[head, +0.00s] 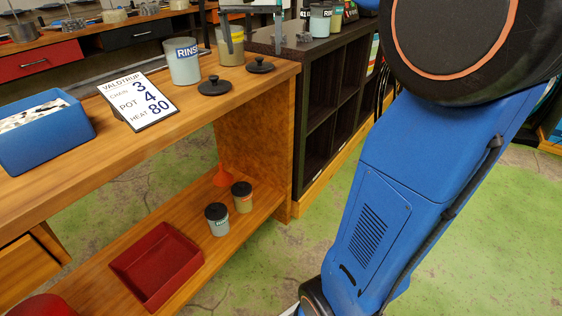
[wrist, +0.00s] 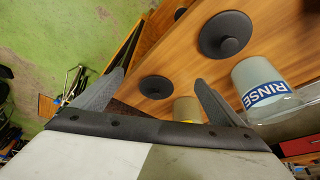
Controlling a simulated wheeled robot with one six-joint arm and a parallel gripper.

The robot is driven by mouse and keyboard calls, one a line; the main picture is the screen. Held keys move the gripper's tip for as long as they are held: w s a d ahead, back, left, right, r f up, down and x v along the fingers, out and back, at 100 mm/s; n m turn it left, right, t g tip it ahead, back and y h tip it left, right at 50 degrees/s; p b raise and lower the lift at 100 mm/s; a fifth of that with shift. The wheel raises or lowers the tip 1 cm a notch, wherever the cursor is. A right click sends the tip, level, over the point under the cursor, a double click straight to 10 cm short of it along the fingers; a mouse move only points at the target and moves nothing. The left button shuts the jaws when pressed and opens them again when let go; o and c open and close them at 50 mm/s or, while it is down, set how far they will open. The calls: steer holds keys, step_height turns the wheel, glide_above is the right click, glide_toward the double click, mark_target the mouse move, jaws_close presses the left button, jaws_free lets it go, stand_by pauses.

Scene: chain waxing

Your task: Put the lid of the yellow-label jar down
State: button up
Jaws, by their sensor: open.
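The yellow-label jar (head: 231,50) stands on the wooden bench, partly behind one finger in the head view; in the wrist view it (wrist: 186,111) is partly covered by a finger. Two black knobbed lids lie flat on the bench. One lid (head: 260,65) is right of the yellow-label jar, and it also shows in the wrist view (wrist: 155,89). The other lid (head: 214,86) is nearer the front edge, also in the wrist view (wrist: 226,35). No mark shows which lid belongs to which jar. My gripper (wrist: 159,77) is open and empty, its fingers apart above the bench.
The RINSE jar (head: 184,65) stands open left of the yellow-label jar. A number card (head: 139,100) and a blue bin (head: 45,130) are farther left. Two lidded jars and a red tray (head: 157,264) are on the lower shelf. A dark shelf unit (head: 325,90) adjoins the bench.

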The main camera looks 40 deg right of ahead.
steer(key=s+a+f+n+y, duration=0.1)
steer(key=s+a+f+n, duration=0.2)
steer(key=s+f, duration=1)
steer(key=s+a+f+n+t+y, duration=0.1)
steer(key=s+a+f+n, duration=0.3)
steer(key=s+a+f, duration=0.4)
steer(key=s+f, duration=0.4)
steer(key=s, duration=0.4)
steer(key=shift+f+y, duration=0.3)
steer(key=shift+f, duration=0.1)
